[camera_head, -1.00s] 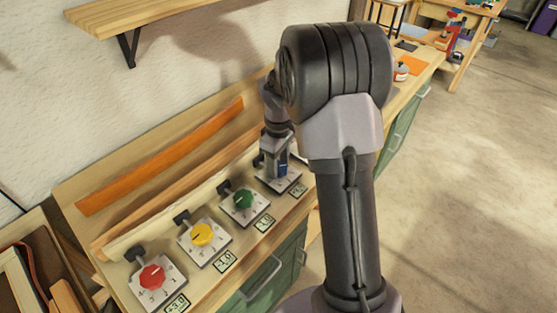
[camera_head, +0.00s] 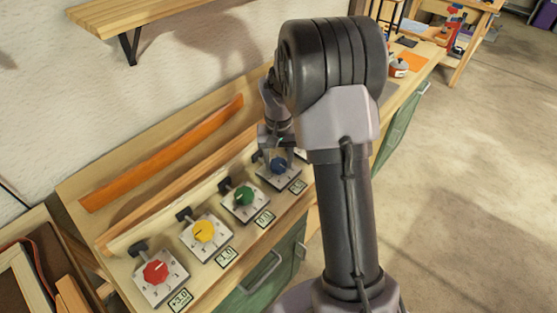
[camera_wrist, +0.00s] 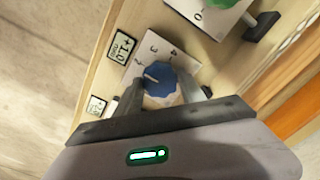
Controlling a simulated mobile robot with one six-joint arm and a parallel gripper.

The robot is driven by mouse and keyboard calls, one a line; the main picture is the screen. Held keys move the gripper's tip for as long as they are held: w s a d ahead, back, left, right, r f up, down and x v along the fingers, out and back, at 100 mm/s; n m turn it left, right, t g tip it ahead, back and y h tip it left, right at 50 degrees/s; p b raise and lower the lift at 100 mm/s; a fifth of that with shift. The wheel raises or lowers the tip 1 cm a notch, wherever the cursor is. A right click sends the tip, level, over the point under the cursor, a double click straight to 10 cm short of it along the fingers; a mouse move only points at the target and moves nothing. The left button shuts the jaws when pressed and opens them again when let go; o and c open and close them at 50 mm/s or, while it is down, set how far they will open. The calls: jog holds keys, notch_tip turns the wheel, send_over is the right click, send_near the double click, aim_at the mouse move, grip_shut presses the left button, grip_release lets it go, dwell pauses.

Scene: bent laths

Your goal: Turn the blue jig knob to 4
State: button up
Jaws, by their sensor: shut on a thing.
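The blue jig knob (camera_head: 278,166) stands on a pale metal dial plate, the farthest of the row of knobs in the head view. In the wrist view the knob (camera_wrist: 157,80) sits between the fingers of my gripper (camera_wrist: 160,92), which is shut on it. A white pointer line on the knob points left and slightly up in that view. Numerals are printed around the plate (camera_wrist: 137,66), but which one the pointer meets is not clear. In the head view my gripper (camera_head: 279,152) comes down over the knob from above.
Green (camera_head: 244,196), yellow (camera_head: 203,231) and red (camera_head: 155,272) knobs on similar plates line up toward the front left. Small readouts stand beside the plates. An orange bent lath (camera_head: 165,155) lies behind. A wooden shelf (camera_head: 140,12) is above on the wall.

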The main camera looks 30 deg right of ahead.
aim_at(278, 163)
jog(key=m, duration=0.4)
jog(key=shift+m, duration=0.3)
jog(key=m+b, duration=0.1)
jog(key=m, duration=0.3)
jog(key=shift+m, duration=0.3)
jog(key=m+b, duration=0.1)
jog(key=m, duration=0.3)
jog(key=shift+m, duration=0.3)
jog(key=shift+m+b, duration=0.55)
jog(key=shift+m, duration=1.55)
jog(key=o, duration=1.4)
jog(key=shift+c, duration=0.2)
jog(key=shift+r, duration=0.1)
notch_tip(278, 163, up, 17)
jog(key=p, duration=0.6)
jog(key=shift+p, duration=0.3)
